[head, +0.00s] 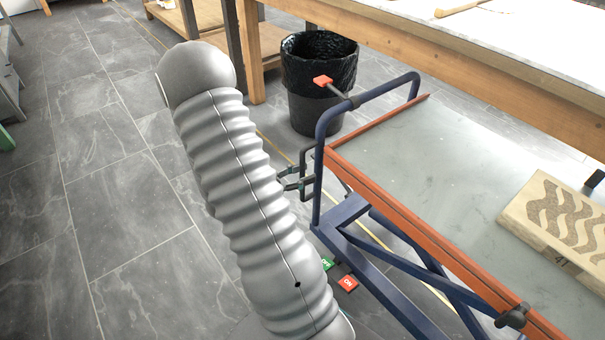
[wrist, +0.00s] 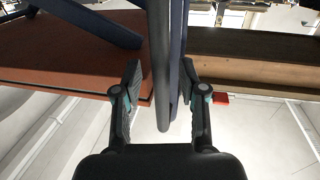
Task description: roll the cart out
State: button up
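The cart is a lift table with a blue frame, and its grey top (head: 440,160) has an orange-red rim. Its blue push handle (head: 319,165) rises at the near left end. My gripper (head: 304,177) is beside the handle's near upright, partly hidden behind my arm. In the wrist view, my gripper (wrist: 160,85) has its fingers apart on either side of the blue handle bar (wrist: 166,65). A gap shows on the left side of the bar; contact on the right side is unclear. A green OFF pedal (head: 327,263) and a red ON pedal (head: 347,283) are low by the frame.
A carved block (head: 530,225) lies on the cart top. A red-knobbed lever (head: 322,82) sticks out at the handle. A black bin (head: 316,110) stands behind the handle, and a wooden workbench (head: 480,62) runs along the cart's far side. Tiled floor (head: 110,190) on the left is clear.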

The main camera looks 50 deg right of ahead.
jog(key=v, duration=1.2)
